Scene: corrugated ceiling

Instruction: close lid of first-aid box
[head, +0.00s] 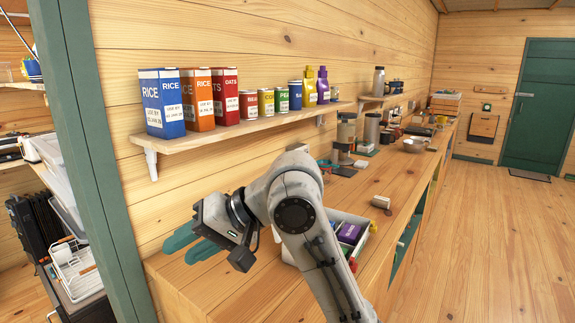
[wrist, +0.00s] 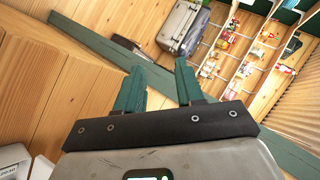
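My gripper (head: 177,254) is at the left end of the wooden counter, close to the wall, with its teal fingers pointing left. In the wrist view its two fingers (wrist: 159,68) stand apart with nothing between them, so it is open and empty. A light grey open-topped box (head: 372,228) sits on the counter to the right of my gripper, with purple and green items inside. My arm hides much of it. I cannot tell for certain that it is the first-aid box, and I cannot make out its lid.
A wall shelf (head: 252,127) with rice boxes, cans and bottles hangs above the counter (head: 397,187). Small items and a metal bowl (head: 415,144) stand farther along it. A teal post (head: 92,150) is at left. The floor (head: 490,240) at right is clear.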

